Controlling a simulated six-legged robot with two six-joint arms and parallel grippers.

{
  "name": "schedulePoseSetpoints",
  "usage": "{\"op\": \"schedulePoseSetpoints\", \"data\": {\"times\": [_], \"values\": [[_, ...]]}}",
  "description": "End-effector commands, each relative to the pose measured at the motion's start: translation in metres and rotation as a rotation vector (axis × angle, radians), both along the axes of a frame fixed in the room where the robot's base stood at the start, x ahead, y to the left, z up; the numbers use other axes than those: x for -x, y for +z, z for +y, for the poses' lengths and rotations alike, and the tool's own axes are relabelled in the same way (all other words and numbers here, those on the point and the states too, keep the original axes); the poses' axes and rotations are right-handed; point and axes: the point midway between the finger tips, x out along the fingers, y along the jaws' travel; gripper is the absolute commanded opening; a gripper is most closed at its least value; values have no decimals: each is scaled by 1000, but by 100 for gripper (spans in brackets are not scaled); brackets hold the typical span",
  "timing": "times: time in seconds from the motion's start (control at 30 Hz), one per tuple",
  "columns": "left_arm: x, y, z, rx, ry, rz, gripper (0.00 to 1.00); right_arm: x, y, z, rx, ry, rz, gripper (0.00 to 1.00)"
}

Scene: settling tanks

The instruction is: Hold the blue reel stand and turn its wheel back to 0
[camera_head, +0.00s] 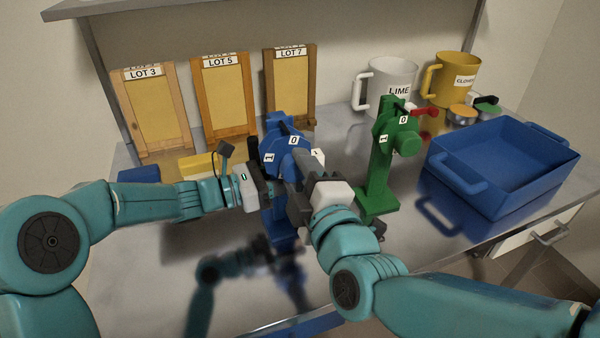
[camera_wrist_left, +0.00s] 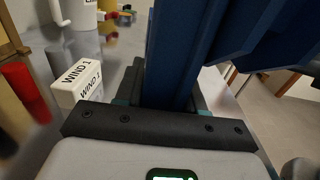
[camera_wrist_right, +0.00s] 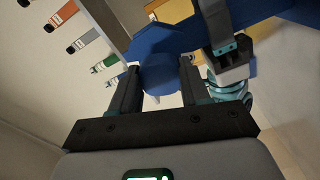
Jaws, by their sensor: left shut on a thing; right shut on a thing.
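The blue reel stand (camera_head: 283,143) stands upright on the metal table, its wheel partly hidden by my right gripper. Its face shows a label 0 near the top, a label 1 at the left and a partly hidden label at the right. A small dark mark sits at the top edge, just left of the 0. My left gripper (camera_head: 262,178) is shut on the stand's post (camera_wrist_left: 178,60), which fills the left wrist view. My right gripper (camera_head: 299,182) is shut on the round blue hub (camera_wrist_right: 160,75) at the wheel's front.
A green reel stand (camera_head: 379,165) with its own 0 label stands close at the right. A blue crate (camera_head: 505,190) is at the right. Mugs (camera_head: 385,78) and cans stand behind. Lot boards (camera_head: 222,95) line the wall. A white WIND 1 block (camera_wrist_left: 80,82) is beside the post.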

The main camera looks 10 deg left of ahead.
Motion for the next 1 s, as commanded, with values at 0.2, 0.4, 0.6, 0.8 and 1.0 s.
{"op": "schedulePoseSetpoints", "data": {"times": [0.2, 0.4, 0.6, 0.8, 1.0], "values": [[0, -1, 0, -1, 0, 2, 0, 0, 1, 0, 125, 0, -92, 15], [0, -1, 0, -1, -1, 2, 0, 0, 1, 0, 203, 0, -148, 15], [0, -1, 0, -1, -1, 2, 0, 0, 1, 0, 243, -1, -176, 15], [0, -1, 0, -1, -1, 2, 0, 0, 1, 0, 257, -1, -186, 15], [0, -1, 0, -1, -1, 2, 0, 0, 1, 0, 257, 0, -187, 15]]}}
